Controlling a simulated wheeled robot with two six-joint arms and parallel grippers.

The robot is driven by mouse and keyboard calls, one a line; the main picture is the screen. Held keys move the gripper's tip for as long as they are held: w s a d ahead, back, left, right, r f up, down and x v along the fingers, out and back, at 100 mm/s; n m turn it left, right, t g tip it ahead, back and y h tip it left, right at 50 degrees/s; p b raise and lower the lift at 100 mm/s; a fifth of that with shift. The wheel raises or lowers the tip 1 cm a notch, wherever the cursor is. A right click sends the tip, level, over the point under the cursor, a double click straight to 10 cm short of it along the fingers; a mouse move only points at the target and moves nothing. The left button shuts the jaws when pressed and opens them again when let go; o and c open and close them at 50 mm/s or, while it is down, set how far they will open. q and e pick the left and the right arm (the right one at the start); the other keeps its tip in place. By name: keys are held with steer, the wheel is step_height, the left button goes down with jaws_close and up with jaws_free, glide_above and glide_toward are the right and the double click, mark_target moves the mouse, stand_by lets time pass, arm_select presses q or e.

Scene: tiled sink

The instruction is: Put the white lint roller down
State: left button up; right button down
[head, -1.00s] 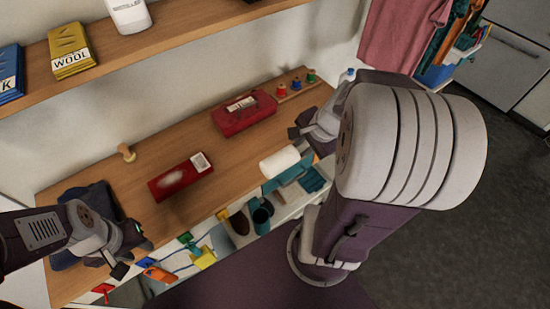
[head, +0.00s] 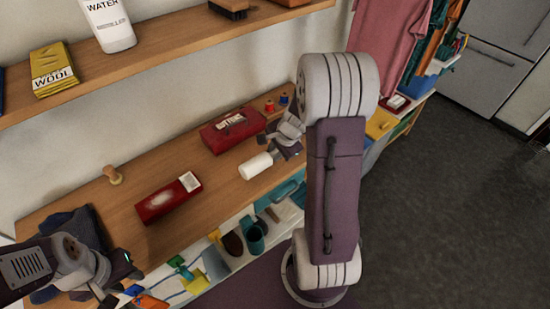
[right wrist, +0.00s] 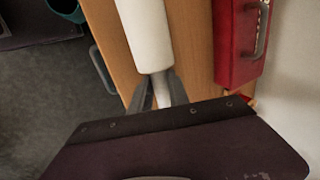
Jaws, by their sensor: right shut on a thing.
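The white lint roller (head: 256,166) is held in my right gripper (head: 281,152), over the front part of the wooden bench in the head view. I cannot tell whether the roller touches the bench top. In the right wrist view the roller (right wrist: 148,32) points away from the camera, and the fingers of my right gripper (right wrist: 160,92) are shut around its narrow handle. My left gripper (head: 120,287) has its fingers apart and is empty, at the bench's front left beside a dark folded cloth (head: 70,230).
A red box (head: 232,131) stands behind the roller, close to my right gripper. Teal containers (head: 255,238) and other items sit below the front edge.

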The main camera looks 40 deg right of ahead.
step_height(320, 180, down, 2)
steer(key=shift+f+b, duration=0.1)
steer(key=shift+b, duration=0.2)
steer(key=shift+w, duration=0.15)
arm_select(q)
steer(key=shift+w+f, duration=0.1)
steer(key=shift+f, duration=0.65)
arm_select(e)
steer(key=shift+f, duration=0.2)
arm_select(q)
steer(key=shift+f, duration=0.1)
arm_select(e)
steer(key=c, duration=1.3)
jaws_free()
steer(key=shift+o, duration=0.2)
steer(key=shift+r, duration=0.1)
